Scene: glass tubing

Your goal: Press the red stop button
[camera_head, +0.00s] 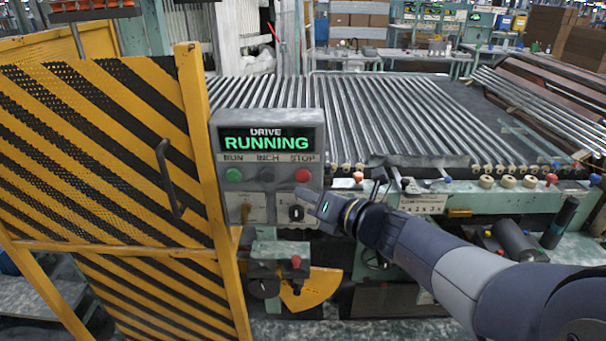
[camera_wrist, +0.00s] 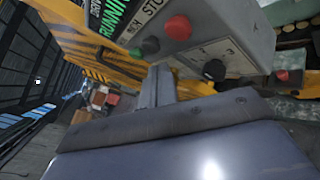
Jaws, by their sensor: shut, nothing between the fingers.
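The red stop button (camera_head: 303,175) is on the right of the grey control box (camera_head: 216,150), under the word STOP. It also shows in the wrist view (camera_wrist: 178,27). My gripper (camera_head: 318,206) is shut and empty. In the head view it appears just below and right of the red button, beside the black rotary knob (camera_head: 297,213). In the wrist view its fingers (camera_wrist: 160,73) point towards the box, below and left of the red button, with none of the button covered. I see no contact with the button.
A green button (camera_head: 234,175) and a black button (camera_head: 267,174) sit left of the red one. Another red button (camera_head: 296,261) is on a lower box. A striped yellow guard (camera_head: 100,150) stands left; a roller bed (camera_head: 350,110) lies behind.

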